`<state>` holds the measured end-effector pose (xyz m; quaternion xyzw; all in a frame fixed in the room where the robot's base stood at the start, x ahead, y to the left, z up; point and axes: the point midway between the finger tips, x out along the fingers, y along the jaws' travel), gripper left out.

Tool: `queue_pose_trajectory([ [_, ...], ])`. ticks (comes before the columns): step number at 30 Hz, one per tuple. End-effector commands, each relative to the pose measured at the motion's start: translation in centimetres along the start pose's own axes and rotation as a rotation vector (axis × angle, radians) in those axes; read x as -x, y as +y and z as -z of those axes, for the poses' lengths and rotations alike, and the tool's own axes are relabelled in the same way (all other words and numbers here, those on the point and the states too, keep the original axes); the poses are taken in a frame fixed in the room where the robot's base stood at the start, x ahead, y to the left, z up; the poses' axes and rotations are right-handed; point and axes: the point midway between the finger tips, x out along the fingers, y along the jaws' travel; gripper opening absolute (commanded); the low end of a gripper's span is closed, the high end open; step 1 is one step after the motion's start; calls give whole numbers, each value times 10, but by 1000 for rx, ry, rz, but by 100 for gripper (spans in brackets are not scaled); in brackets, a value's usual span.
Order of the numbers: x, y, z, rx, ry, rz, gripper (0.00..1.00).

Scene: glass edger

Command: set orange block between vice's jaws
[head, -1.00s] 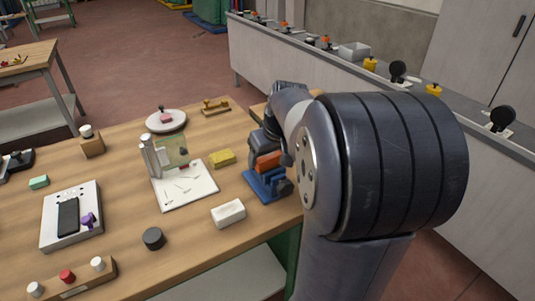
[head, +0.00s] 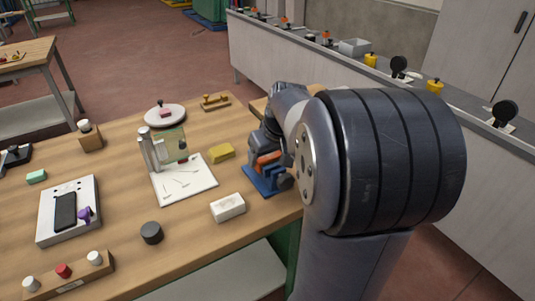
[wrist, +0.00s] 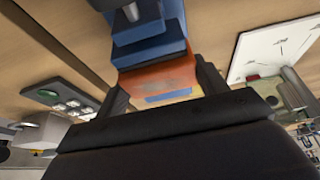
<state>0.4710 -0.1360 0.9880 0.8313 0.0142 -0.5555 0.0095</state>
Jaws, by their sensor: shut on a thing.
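The orange block (wrist: 155,78) is held between the two dark fingers of my gripper (wrist: 162,88) in the wrist view. The blue vice (wrist: 150,48) is close against its far side there. In the head view the orange block (head: 268,157) shows at the blue vice (head: 262,183), at the bench's right edge. My arm hides part of both, and I cannot tell whether the block is down between the jaws or just above them.
A white block (head: 227,208) and a yellow block (head: 221,153) lie left of the vice. A white plate with a glass stand (head: 183,182) is farther left. A black round knob (head: 151,233) stands near the front edge.

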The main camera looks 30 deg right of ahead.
Motion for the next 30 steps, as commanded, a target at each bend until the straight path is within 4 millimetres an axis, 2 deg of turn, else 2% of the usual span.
queue_pose_trajectory([
  [3,-3,0,-1,0,0,0,45],
  [4,-3,0,-1,0,0,0,69],
  [13,-2,0,-1,0,0,0,93],
  [20,-1,0,-1,0,0,0,93],
  [23,6,0,0,0,2,-1,93],
  [26,21,0,0,0,4,-2,93],
  [30,51,1,0,0,5,-3,93],
])
